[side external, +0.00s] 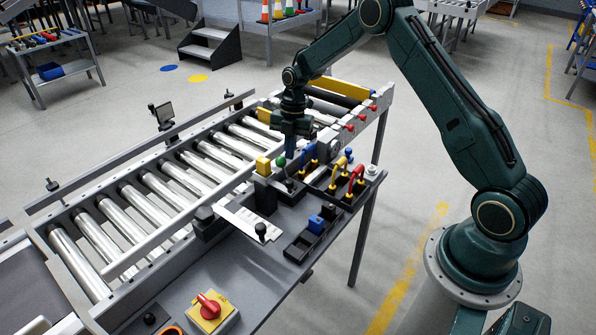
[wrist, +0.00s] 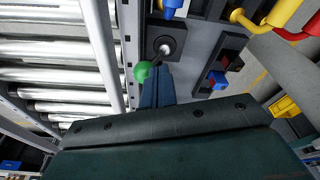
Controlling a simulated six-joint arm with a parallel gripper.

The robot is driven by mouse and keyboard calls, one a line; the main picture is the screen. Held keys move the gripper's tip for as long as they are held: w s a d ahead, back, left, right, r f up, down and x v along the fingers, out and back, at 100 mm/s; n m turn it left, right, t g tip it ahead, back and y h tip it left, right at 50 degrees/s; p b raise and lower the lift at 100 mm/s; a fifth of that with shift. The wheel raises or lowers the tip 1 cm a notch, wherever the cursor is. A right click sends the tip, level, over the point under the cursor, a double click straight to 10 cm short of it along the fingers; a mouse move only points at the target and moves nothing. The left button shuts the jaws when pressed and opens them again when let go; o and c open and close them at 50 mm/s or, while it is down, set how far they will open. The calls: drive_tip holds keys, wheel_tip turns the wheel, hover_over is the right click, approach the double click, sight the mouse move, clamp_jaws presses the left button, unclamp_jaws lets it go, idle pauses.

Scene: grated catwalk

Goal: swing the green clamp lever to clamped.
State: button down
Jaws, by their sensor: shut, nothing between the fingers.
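The clamp lever has a round green knob (wrist: 143,72) on a short dark rod that runs to a round pivot on a dark base block (wrist: 178,36). In the side view the green knob (side external: 281,161) shows just left of my gripper's lower end. My gripper (side external: 290,155) points down over the bench beside the roller conveyor. In the wrist view the closed fingers (wrist: 156,70) are right beside the knob, on its right, with the rod near their tips. I cannot tell whether they touch. Nothing is held.
A yellow block (side external: 262,166) stands left of the knob. Blue, yellow and red cable loops (side external: 341,170) stand to the right. A black tray (side external: 306,243) with blue and red blocks lies in front. The roller conveyor (side external: 170,185) runs behind; the bench's front left is fairly open around a red rotary switch (side external: 209,307).

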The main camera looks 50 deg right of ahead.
drive_tip(key=shift+s+f, duration=0.15)
drive_tip(key=shift+s, duration=0.5)
drive_tip(key=shift+s+d, duration=0.1)
drive_tip(key=d+v, duration=0.1)
drive_tip(key=v, duration=1.1)
drive_tip(key=shift+s+d, duration=0.25)
drive_tip(key=shift+s, duration=0.35)
